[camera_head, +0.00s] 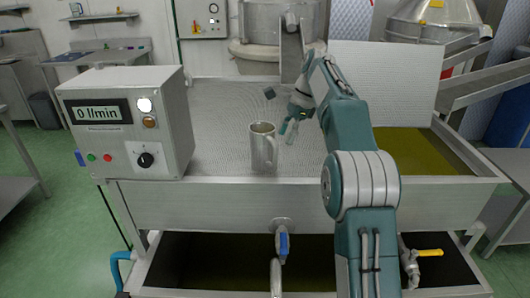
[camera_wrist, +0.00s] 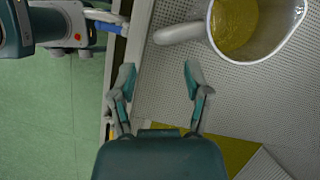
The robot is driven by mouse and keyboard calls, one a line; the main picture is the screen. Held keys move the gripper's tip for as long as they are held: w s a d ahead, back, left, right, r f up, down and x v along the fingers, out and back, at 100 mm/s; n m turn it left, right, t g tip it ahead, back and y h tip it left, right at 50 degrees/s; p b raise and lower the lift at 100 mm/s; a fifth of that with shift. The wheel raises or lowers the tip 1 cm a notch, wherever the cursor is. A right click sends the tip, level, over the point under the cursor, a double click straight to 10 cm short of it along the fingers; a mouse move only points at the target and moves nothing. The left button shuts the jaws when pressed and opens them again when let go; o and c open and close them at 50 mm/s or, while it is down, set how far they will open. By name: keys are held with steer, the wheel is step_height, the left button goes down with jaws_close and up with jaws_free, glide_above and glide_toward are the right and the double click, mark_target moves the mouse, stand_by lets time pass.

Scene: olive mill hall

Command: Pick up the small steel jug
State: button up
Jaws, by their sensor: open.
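The small steel jug (camera_head: 262,147) stands upright on the perforated metal top, near its front edge. In the head view its handle is on the right side, towards my gripper (camera_head: 287,131). In the wrist view the jug (camera_wrist: 279,42) is at the upper right, cut off by the top edge, with yellow-green liquid inside. Its handle points left, above and to the right of my open gripper (camera_wrist: 159,72). The fingers are spread, with nothing between them, and do not appear to touch the jug.
A control box (camera_head: 130,125) with a 0 l/min display stands left of the jug. The perforated top (camera_head: 215,110) around the jug is mostly clear. A tank of green-yellow liquid (camera_head: 425,150) lies to the right. A blue-handled tap (camera_head: 282,243) sits on the front below.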

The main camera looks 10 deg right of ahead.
mark_target(275, 167)
steer(key=shift+x, duration=3.85)
steer(key=shift+w, duration=0.1)
jaws_close()
